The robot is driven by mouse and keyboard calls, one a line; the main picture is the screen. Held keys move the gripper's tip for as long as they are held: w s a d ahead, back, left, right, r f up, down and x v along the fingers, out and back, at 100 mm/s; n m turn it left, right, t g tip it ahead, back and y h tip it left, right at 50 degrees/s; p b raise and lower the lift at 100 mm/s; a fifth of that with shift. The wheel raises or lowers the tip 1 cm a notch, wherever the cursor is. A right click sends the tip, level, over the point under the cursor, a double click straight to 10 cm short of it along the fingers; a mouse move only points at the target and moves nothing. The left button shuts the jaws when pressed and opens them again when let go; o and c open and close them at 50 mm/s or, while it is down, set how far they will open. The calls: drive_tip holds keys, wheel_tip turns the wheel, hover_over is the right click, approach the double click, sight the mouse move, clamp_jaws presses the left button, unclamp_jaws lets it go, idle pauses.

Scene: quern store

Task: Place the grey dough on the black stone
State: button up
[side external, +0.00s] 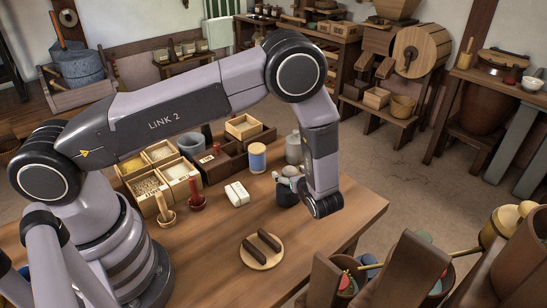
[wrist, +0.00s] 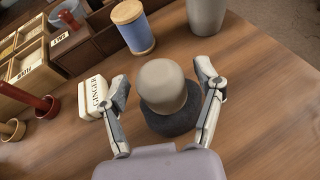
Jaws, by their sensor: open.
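In the wrist view, the grey dough (wrist: 163,86) is a smooth, pale, rounded lump. It appears to rest on the black stone (wrist: 172,121), a dark, rough, round block standing on the table. In the side view, the black stone (side external: 287,195) shows beneath my wrist, with the dough above it partly hidden. My gripper (wrist: 162,82) is open, with one finger on each side of the dough. Gaps show between both fingers and the dough in the wrist view.
A white box marked ginger (side external: 237,194) lies left of the stone. A blue-banded spool (side external: 257,158) and a grey canister (side external: 294,148) stand behind. A round board (side external: 262,255) with two dark bars lies in front. The table's right front is clear.

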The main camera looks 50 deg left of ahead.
drive_tip(key=v, duration=1.2)
drive_tip(key=s+a+r+n+g+h, duration=0.35)
drive_tip(key=a+r+n, duration=0.25)
drive_tip(key=r, duration=0.4)
drive_tip(key=s+a+r+n+g+h, duration=0.25)
drive_tip(key=s+a+r+n, duration=0.3)
drive_tip(key=r, duration=0.55)
drive_tip(key=s+a+r+n+t+h, duration=0.1)
drive_tip(key=s+r+n+t+h, duration=0.2)
drive_tip(key=s, duration=0.4)
drive_tip(key=s+a+r+n+t+h, duration=0.1)
drive_tip(key=s+r+n+t+h, duration=0.2)
drive_tip(key=s+n, duration=0.5)
drive_tip(key=shift+s+a+r+h, duration=0.2)
drive_tip(key=shift+r+h, duration=0.1)
drive_tip(key=shift+r, duration=0.6)
